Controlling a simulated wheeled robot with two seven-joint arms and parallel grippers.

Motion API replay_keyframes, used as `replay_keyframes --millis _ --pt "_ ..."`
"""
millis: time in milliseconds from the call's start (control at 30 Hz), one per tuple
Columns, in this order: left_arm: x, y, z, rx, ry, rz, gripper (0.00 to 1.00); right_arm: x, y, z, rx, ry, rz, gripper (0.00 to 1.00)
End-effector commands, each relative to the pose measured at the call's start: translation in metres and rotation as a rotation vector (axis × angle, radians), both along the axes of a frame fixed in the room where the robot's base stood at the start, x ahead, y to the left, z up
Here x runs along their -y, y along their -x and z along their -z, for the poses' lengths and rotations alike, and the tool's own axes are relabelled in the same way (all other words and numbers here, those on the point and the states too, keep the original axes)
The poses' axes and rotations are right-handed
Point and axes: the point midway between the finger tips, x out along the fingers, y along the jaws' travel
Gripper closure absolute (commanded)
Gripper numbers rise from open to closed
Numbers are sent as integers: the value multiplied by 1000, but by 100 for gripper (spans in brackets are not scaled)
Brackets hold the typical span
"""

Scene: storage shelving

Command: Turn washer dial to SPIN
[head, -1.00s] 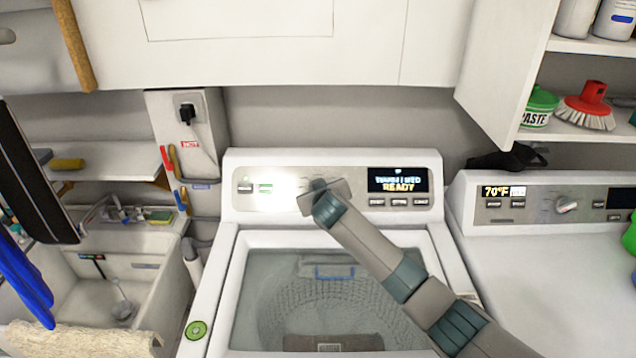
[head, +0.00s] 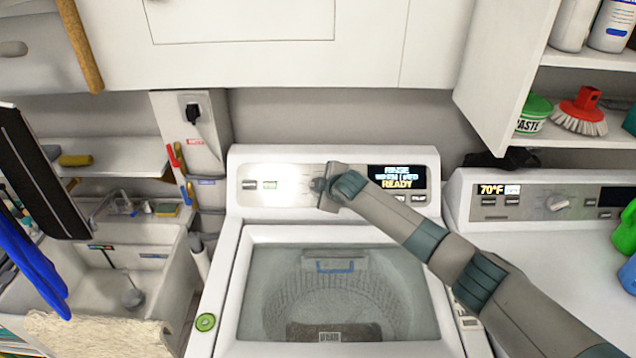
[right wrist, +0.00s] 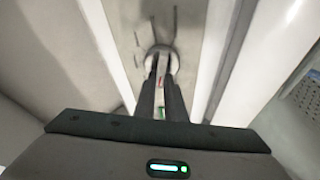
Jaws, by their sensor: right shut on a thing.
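The white washer (head: 232,262) stands in the middle of the head view with its clear-topped tub in front. Its display (head: 397,178) shows RINSE, a partly legible wash line and READY. My right arm comes in from the right, and my right gripper (head: 322,186) is at the control panel (head: 285,180). In the right wrist view my right gripper (right wrist: 162,85) is shut on the round dial (right wrist: 160,55). The fingers and wrist hide most of the dial and its marks. My left gripper is not in view.
A second white machine (head: 540,235) with its own dial (head: 557,203) stands at the right. A sink (head: 125,290) is at the left. An open cabinet door (head: 505,75) and shelf with a red brush (head: 582,112) are at upper right.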

Motion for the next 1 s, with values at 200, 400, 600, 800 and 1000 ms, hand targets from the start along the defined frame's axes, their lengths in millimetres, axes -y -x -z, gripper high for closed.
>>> replay_keyframes --millis 200,400,600,800,1000 --pt "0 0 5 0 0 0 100 1 0 2 0 155 -137 100" --pt "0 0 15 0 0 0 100 1 1 4 0 295 -263 100" --pt "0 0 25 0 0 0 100 0 2 5 -1 421 -376 100" --pt "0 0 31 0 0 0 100 1 2 5 -1 512 -459 100" --pt "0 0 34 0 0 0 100 1 3 5 -2 557 -500 100"
